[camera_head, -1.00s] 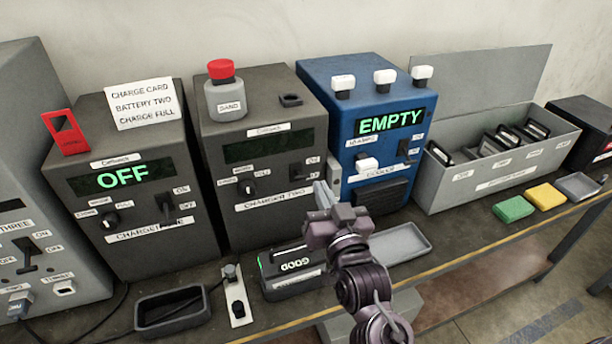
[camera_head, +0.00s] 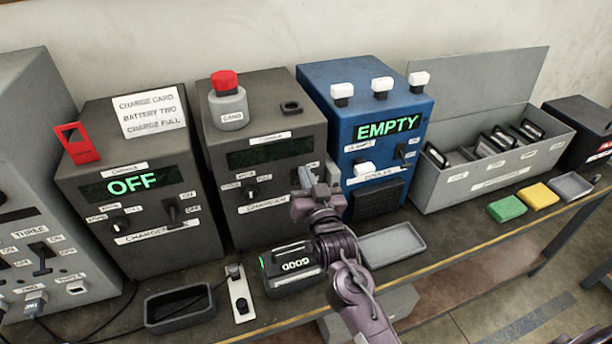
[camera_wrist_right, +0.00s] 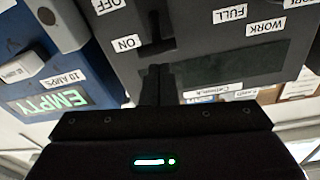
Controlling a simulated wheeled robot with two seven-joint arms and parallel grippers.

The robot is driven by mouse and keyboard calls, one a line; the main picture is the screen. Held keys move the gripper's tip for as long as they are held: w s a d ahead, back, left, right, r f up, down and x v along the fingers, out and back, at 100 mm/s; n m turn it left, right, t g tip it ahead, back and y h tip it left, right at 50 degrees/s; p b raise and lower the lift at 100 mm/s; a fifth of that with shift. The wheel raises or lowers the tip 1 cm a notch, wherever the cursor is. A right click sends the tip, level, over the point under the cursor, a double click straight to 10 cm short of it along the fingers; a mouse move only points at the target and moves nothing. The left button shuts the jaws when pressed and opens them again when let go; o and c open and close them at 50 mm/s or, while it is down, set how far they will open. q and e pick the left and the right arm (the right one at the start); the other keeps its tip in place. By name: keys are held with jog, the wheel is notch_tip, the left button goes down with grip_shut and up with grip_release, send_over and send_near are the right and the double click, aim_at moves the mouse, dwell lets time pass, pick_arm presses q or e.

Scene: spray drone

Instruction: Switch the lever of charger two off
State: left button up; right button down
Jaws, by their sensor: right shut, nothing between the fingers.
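Charger two (camera_head: 225,170) is the dark box in the middle of the head view, its display (camera_head: 265,152) unlit. Its front label is partly covered by my right gripper (camera_head: 312,182), which is shut and empty at the right side of its front. The lever is hidden behind the gripper in the head view. In the wrist view, which is upside down, the dark lever (camera_wrist_right: 152,46) shows beside the ON label, with the OFF label farther up the picture. The shut fingers (camera_wrist_right: 149,84) are close to the lever; I cannot tell whether they touch. My left gripper is out of view.
Charger one (camera_head: 85,200) reads OFF, left of charger two. A blue box (camera_head: 340,118) reading EMPTY stands close on the right. A battery (camera_head: 290,272) marked GOOD and a grey tray (camera_head: 393,243) lie in front, below my arm. A jar (camera_head: 229,110) stands on charger two.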

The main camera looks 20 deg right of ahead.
jog(key=shift+s+a+f, duration=0.15)
jog(key=shift+s+f, duration=0.05)
jog(key=shift+f, duration=0.35)
jog(key=shift+s+f+t+b, duration=0.25)
jog(key=shift+f+t+b, duration=0.6)
jog(key=shift+b, duration=1.35)
jog(key=shift+s+f+t+b, duration=0.25)
jog(key=shift+f+t+b, duration=0.6)
jog(key=shift+b, duration=1.3)
jog(key=shift+f, duration=0.15)
